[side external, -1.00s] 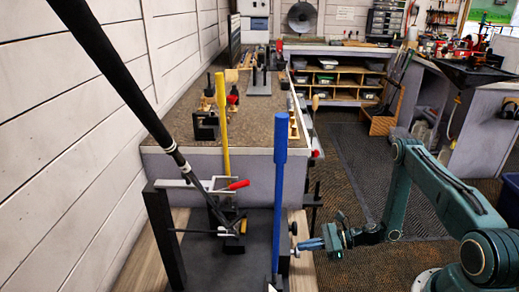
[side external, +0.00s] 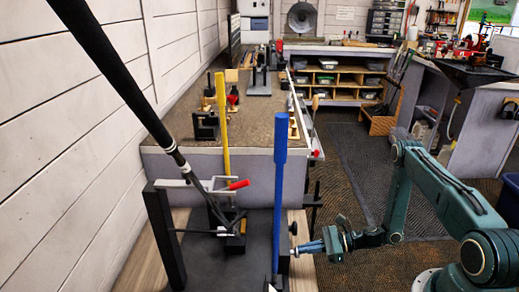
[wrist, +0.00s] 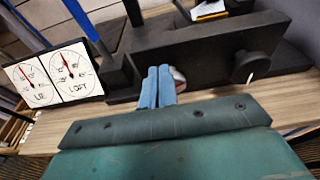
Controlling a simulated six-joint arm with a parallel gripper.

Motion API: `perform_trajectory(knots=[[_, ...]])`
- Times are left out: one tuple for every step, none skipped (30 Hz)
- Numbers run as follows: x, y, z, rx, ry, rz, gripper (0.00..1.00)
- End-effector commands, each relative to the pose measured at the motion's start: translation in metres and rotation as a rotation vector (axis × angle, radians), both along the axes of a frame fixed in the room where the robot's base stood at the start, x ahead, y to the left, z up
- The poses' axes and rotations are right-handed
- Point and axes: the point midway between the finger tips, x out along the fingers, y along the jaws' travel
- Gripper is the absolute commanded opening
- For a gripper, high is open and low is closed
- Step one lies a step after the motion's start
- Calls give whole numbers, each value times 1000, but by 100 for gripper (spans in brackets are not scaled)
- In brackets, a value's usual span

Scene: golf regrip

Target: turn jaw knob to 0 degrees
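My gripper (side external: 300,248) reaches in from the right at the side of the black fixture. In the wrist view its two blue fingers (wrist: 158,87) are side by side, with only a thin line between them. A silvery rounded knob (wrist: 180,78) shows just behind the right finger, mostly hidden; I cannot tell whether the fingers hold it. A round black knob (wrist: 249,66) with a white mark near its lower edge sits to the right on the same black bar, apart from the fingers. No label shows which is the jaw knob.
A panel with LIE and LOFT dials (wrist: 54,75) stands left of the fingers. A blue post (side external: 280,195) and a yellow post (side external: 222,130) rise by the fixture. A golf club (side external: 120,75) slants up left from a clamp with a red handle (side external: 238,184).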

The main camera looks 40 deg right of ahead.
Motion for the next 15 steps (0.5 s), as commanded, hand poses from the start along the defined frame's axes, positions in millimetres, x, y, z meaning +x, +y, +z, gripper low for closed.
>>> perform_trajectory(knots=[[-2, 1, -3, -3, 10, 3, 0], [-2, 2, -3, -3, 10, 3, 0], [-2, 1, -3, -3, 10, 3, 0], [-2, 2, -3, -3, 10, 3, 0], [-2, 2, -3, -3, 10, 3, 0], [-2, 2, -2, -3, 10, 3, 0], [-2, 2, -2, -3, 10, 3, 0], [-2, 2, -1, -3, 10, 3, 0], [-2, 2, 0, -4, 9, 3, 0], [-3, 2, 1, -4, 9, 3, 0], [-3, 2, 2, -4, 9, 3, 0], [-3, 3, 3, -4, 8, 3, 0], [-3, 3, 4, -4, 8, 2, 0], [-3, 3, 4, -3, 7, 2, 0], [-3, 3, 5, -3, 7, 2, 0]])
